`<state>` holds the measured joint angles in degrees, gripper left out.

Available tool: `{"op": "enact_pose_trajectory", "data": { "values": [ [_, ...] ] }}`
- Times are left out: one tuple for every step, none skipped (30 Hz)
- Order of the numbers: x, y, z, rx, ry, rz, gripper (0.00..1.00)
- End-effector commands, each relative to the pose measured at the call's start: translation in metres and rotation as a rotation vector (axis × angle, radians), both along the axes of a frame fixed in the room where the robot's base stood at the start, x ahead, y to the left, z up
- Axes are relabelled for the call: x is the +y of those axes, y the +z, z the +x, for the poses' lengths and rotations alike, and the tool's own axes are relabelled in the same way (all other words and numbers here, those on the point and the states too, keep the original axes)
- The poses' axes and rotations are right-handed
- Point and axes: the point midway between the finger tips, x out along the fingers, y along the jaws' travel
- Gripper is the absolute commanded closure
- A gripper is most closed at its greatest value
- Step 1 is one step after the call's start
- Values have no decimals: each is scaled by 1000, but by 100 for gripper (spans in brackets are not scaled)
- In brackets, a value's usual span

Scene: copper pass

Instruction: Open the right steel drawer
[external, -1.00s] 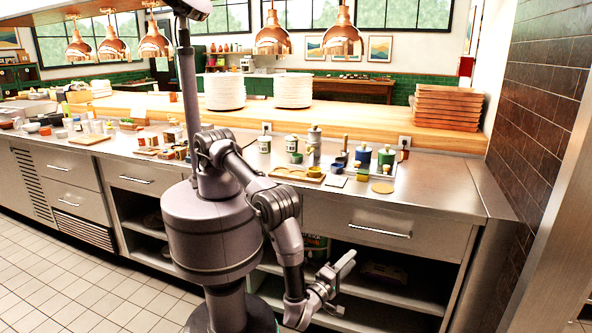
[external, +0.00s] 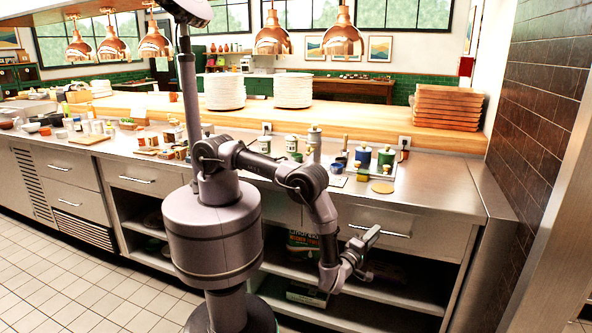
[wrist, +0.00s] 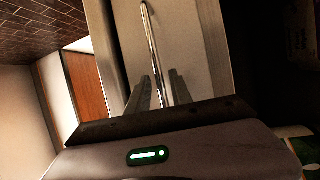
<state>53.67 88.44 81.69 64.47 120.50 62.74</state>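The right steel drawer (external: 425,232) is shut, its front flush with the counter. Its long bar handle (external: 392,232) runs across the front. In the wrist view the handle (wrist: 152,45) runs down the drawer front (wrist: 180,40) and lines up with the gap between my fingers. In the wrist view my gripper (wrist: 160,88) is open, with one finger on each side of the handle's line. I cannot tell whether the fingers touch it.
An open shelf (external: 400,296) lies below the drawer, with boxes inside. The steel counter (external: 445,190) above holds jars and a board on its left part; its right end is bare. A dark tiled wall (external: 540,130) stands at the right.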

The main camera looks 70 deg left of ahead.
Motion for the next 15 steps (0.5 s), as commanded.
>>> {"op": "enact_pose_trajectory", "data": {
  "values": [
    [0, 0, 0, 0, 0, 0, 86],
    [0, 0, 0, 0, 0, 0, 92],
    [0, 0, 0, 0, 0, 0, 100],
    [0, 0, 0, 0, 0, 0, 100],
    [0, 0, 0, 0, 0, 0, 100],
    [0, 0, 0, 0, 0, 0, 100],
    [0, 0, 0, 0, 0, 0, 100],
    [0, 0, 0, 0, 0, 0, 100],
    [0, 0, 0, 0, 0, 0, 100],
    [0, 0, 0, 0, 0, 0, 100],
    [0, 0, 0, 0, 0, 0, 100],
    [0, 0, 0, 0, 0, 0, 100],
    [0, 0, 0, 0, 0, 0, 100],
    [0, 0, 0, 0, 0, 0, 100],
    [0, 0, 0, 0, 0, 0, 100]
  ]
}}
